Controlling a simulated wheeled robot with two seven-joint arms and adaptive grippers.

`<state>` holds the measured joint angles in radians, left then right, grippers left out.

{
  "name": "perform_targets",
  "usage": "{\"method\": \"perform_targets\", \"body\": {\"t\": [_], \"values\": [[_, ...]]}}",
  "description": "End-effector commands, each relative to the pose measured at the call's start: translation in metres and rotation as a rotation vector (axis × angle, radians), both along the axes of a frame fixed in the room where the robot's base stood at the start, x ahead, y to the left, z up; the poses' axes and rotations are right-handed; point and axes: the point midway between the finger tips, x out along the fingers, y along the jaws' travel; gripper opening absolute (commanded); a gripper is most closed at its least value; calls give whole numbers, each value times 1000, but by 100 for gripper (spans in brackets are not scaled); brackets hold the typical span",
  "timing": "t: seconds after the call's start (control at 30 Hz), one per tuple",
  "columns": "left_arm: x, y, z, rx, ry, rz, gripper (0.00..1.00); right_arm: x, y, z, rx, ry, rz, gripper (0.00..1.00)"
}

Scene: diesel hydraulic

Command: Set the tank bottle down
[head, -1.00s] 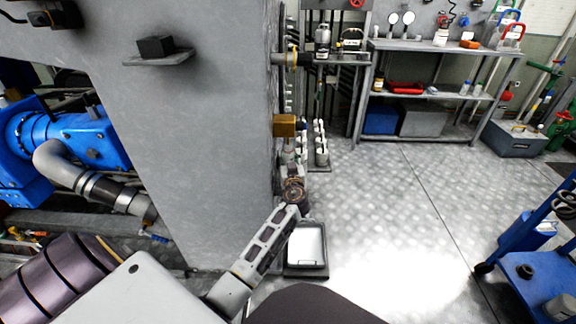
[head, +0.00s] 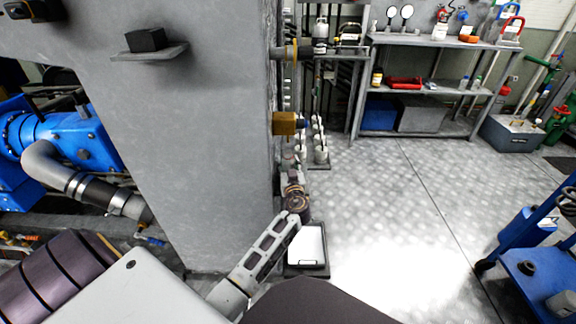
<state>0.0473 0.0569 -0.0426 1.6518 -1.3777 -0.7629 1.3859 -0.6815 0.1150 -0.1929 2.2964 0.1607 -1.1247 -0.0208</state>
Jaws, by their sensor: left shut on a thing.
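My left arm reaches from the lower left, past the grey column, to a dark wrist joint. The left gripper (head: 290,164) is small and seen end-on beyond that wrist, close to the column's right edge. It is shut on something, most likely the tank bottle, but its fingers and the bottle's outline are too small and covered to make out. Several whitish bottles or cylinders (head: 319,148) stand on a low stand just right of and beyond the gripper. My right gripper is not in view.
The grey column (head: 200,150) stands close left of the arm, with a brass-coloured fitting (head: 285,123) above the gripper. A dark tray (head: 306,270) with a white sheet lies below. A workbench (head: 440,44) stands at the back. A blue cart (head: 540,275) is lower right; open floor lies between.

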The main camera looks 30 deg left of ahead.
Motion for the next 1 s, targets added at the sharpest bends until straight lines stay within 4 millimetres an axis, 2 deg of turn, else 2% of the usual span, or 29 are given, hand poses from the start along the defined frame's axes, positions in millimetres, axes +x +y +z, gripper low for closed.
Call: {"method": "perform_targets", "body": {"t": [0.27,0.3,0.37,1.0], "values": [[0,0,-1,0,-1,0,21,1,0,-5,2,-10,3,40],[0,0,-2,0,0,0,47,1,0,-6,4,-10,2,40],[0,0,-2,0,0,0,55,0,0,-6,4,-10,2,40],[-3,-3,1,-1,1,-1,55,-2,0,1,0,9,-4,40]]}}
